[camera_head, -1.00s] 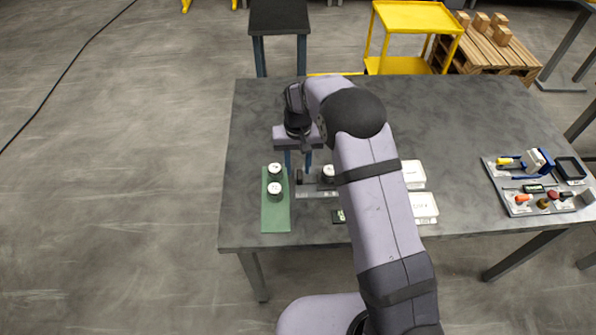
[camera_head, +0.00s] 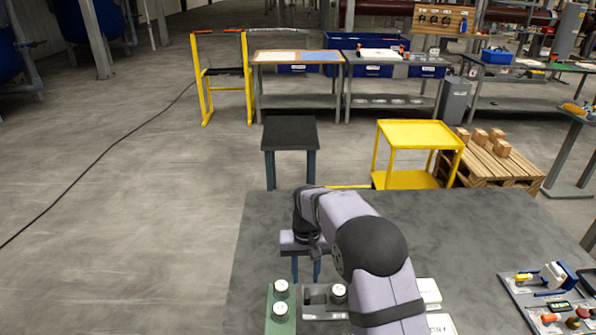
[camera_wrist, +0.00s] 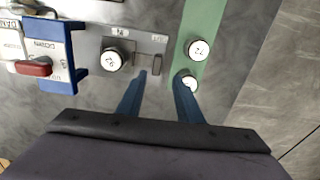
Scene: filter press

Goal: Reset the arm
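My gripper (camera_head: 306,280) points down over the table with its two blue fingers apart. In the wrist view the gap between the fingers (camera_wrist: 160,80) is empty. A green strip (camera_wrist: 206,22) carries two round white-faced gauges, one (camera_wrist: 198,50) in full view and one (camera_wrist: 188,80) partly behind a finger. Beside it a grey fixture (camera_wrist: 100,78) holds another round gauge (camera_wrist: 114,59) next to an empty slot (camera_wrist: 157,62). In the head view the gauges (camera_head: 281,287) are just left of and below the fingers.
A blue holder (camera_wrist: 62,48) with white cards and a red-handled piece (camera_wrist: 33,68) lies left in the wrist view. A tool tray (camera_head: 520,292) sits at the table's right. The far part of the table (camera_head: 450,220) is clear. A yellow cart (camera_head: 415,135) and black stool (camera_head: 290,132) stand behind.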

